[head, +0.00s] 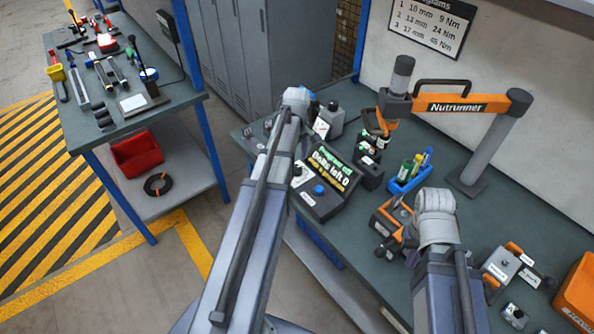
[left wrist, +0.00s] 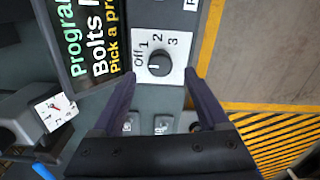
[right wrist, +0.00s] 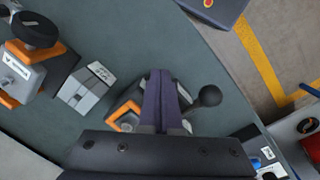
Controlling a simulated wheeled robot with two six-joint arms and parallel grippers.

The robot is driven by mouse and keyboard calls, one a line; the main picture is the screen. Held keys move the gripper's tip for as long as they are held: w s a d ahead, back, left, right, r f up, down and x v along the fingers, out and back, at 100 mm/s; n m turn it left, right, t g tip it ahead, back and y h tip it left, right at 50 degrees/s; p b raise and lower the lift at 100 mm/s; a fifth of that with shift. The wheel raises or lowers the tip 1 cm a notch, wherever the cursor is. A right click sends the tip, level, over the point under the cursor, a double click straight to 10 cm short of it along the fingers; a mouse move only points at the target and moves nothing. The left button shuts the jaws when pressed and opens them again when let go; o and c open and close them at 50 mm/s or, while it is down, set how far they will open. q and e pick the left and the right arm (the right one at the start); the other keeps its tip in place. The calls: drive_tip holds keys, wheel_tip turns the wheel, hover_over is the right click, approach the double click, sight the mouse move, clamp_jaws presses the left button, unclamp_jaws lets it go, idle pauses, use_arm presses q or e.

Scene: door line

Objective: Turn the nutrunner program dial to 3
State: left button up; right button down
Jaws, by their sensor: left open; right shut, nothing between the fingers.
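The program dial (left wrist: 159,63) is a round black knob on a white plate in the left wrist view. The plate is marked Off, 1, 2 and 3, and the knob's pale mark appears to face Off. The dial sits beside the screen (left wrist: 92,35) of the nutrunner control box (head: 322,207), whose text includes "Bolts left 0". My left gripper (left wrist: 160,75) is open, its fingers on either side of the dial plate; whether they touch anything is unclear. In the head view my arm hides its fingers. My right gripper (right wrist: 158,73) is shut and empty above an orange and grey fixture (right wrist: 124,121).
The orange nutrunner arm (head: 455,103) stands at the back of the bench. A blue holder (head: 408,180) with bottles is near the middle. A ball-ended lever (right wrist: 208,96) is beside my right fingers. A programs chart (head: 430,25) hangs on the wall.

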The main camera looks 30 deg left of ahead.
sight(297, 168)
use_arm(q)
wheel_tip(297, 168, down, 4)
drive_tip(key=b, duration=0.3)
drive_tip(key=shift+f, duration=0.2)
use_arm(e)
wheel_tip(297, 168, down, 4)
drive_tip(key=shift+f, duration=0.2)
drive_tip(key=shift+r, duration=0.1)
use_arm(q)
clamp_jaws()
